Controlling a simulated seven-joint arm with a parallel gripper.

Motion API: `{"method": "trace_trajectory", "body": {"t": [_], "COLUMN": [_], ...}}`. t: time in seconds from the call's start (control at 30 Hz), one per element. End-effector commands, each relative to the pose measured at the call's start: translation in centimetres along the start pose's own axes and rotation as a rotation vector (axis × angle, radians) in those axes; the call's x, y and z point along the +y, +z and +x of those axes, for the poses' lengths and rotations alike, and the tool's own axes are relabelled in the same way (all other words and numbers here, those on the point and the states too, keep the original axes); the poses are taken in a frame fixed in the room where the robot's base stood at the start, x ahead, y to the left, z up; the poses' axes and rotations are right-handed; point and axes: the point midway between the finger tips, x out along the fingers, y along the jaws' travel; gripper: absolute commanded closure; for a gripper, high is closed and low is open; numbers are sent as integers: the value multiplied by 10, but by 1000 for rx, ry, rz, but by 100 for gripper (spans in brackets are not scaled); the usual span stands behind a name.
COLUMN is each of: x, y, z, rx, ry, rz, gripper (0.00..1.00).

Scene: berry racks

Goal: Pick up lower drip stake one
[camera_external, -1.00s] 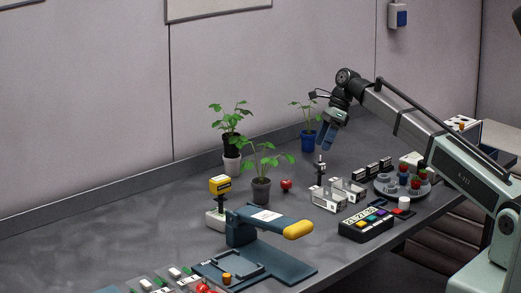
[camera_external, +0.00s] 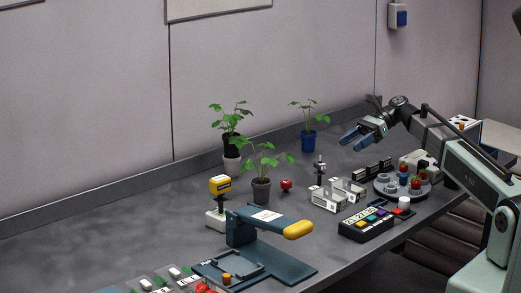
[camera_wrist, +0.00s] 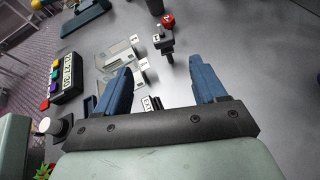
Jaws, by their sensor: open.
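My gripper (camera_external: 357,141) is open and empty, with its blue fingers spread, in the air above the back right of the table. In the wrist view, my gripper (camera_wrist: 160,66) frames bare grey table between its fingers. I cannot tell for sure which thing is lower drip stake one. Small pale brackets with labels (camera_external: 328,203) stand on the table below and in front of my gripper; they show in the wrist view (camera_wrist: 116,60) past the left finger. A small dark upright post (camera_external: 320,170) stands beside them, also in the wrist view (camera_wrist: 166,45).
A black box with coloured buttons (camera_external: 366,223) lies near the front edge. Potted plants (camera_external: 261,188) and a red ball (camera_external: 286,185) stand left. A blue stand with a yellow-ended arm (camera_external: 268,222) is in front.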

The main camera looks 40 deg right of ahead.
Motion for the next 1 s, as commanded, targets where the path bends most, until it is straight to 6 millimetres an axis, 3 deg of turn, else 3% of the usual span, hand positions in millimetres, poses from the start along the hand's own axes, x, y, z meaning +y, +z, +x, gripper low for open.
{"method": "trace_trajectory", "body": {"t": [0.27, 0.7, 1.0], "x": [0, 0, -1], "y": [4, 5, 5], "z": [4, 70, 87], "rx": [-18, -17, -16], "ry": [2, 4, 2], "rz": [-118, -121, -120], "gripper": [30, 30, 30]}}
